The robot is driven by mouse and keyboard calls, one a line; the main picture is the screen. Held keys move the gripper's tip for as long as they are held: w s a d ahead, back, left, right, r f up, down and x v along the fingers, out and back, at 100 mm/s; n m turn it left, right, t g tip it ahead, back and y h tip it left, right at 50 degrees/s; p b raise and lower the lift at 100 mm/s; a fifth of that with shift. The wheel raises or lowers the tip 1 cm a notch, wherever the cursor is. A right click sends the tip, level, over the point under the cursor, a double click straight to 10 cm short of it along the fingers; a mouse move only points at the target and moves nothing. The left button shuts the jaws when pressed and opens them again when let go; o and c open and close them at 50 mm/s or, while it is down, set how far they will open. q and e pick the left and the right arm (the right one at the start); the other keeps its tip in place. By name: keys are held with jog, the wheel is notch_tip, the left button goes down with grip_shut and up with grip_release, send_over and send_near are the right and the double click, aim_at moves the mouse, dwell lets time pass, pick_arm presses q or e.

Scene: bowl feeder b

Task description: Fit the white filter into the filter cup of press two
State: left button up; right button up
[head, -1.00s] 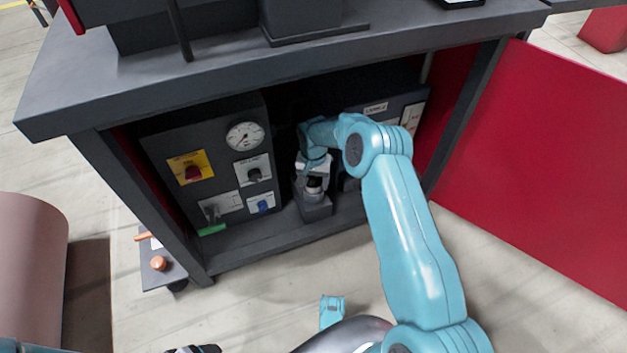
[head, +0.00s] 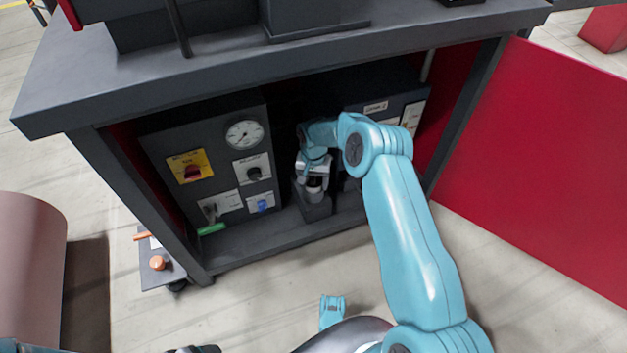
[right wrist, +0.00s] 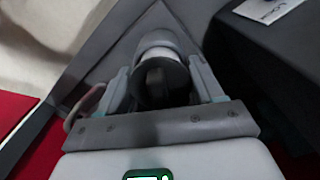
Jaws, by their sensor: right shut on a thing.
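My right gripper (head: 314,176) is inside the open cabinet, above a small dark stand (head: 314,208) between two control boxes. It is shut on a small part with a dark round top (right wrist: 165,82), seen between the fingers in the right wrist view. A whitish cylinder (right wrist: 158,42) shows just beyond that dark top. I take the held part to be the white filter, but most of it is hidden. The filter cup cannot be told apart clearly, and neither can contact between it and the held part. My left gripper does not show clearly.
A box with a gauge (head: 244,134) and knobs stands close on the left. A labelled dark box (head: 388,100) stands on the right. The worktop (head: 270,65) overhangs the opening. The red door (head: 545,165) is swung open to the right.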

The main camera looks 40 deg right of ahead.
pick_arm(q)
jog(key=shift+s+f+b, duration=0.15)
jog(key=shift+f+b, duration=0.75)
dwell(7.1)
